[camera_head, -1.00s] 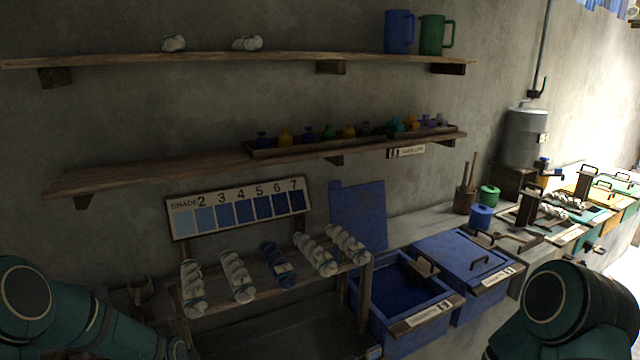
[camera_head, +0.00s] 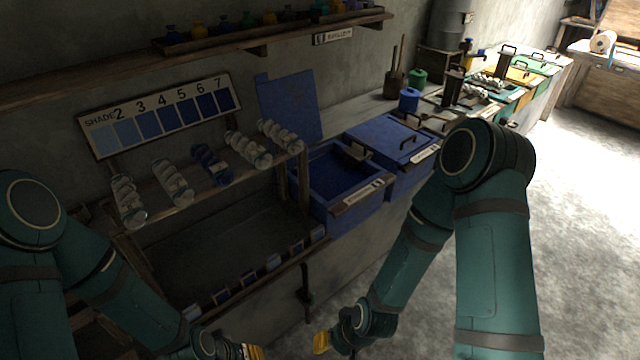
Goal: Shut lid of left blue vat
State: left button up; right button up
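The left blue vat (camera_head: 341,211) stands open beside the rack, with dark blue inside. Its blue lid (camera_head: 288,106) stands upright behind it, leaning against the wall. The right blue vat (camera_head: 402,181) next to it has its lid (camera_head: 385,139) lying flat and shut. My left gripper (camera_head: 252,352) shows only partly at the bottom edge, with yellow fingertips. My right gripper (camera_head: 322,343) hangs low in front of the vats, also with yellow tips. Both are well below and apart from the lid. Their finger openings are too small and cut off to judge.
A rack (camera_head: 205,190) with several yarn skeins stands left of the vats, under a shade board (camera_head: 160,115). A shelf (camera_head: 215,50) of small bottles runs above. A blue pot (camera_head: 409,100) and a green pot (camera_head: 418,79) stand behind the right vat. The floor at right is clear.

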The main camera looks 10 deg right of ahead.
aim_at(291, 101)
jog(key=i+l+u, duration=0.1)
jog(key=u, duration=0.4)
jog(key=l+u, duration=0.3)
jog(key=u, duration=0.15)
jog(key=i+l+u, duration=0.2)
jog(key=l, duration=0.3)
jog(key=l+u, duration=0.2)
jog(key=l, duration=0.3)
jog(key=l+u, duration=0.1)
jog(key=l, duration=0.9)
jog(key=k, duration=0.05)
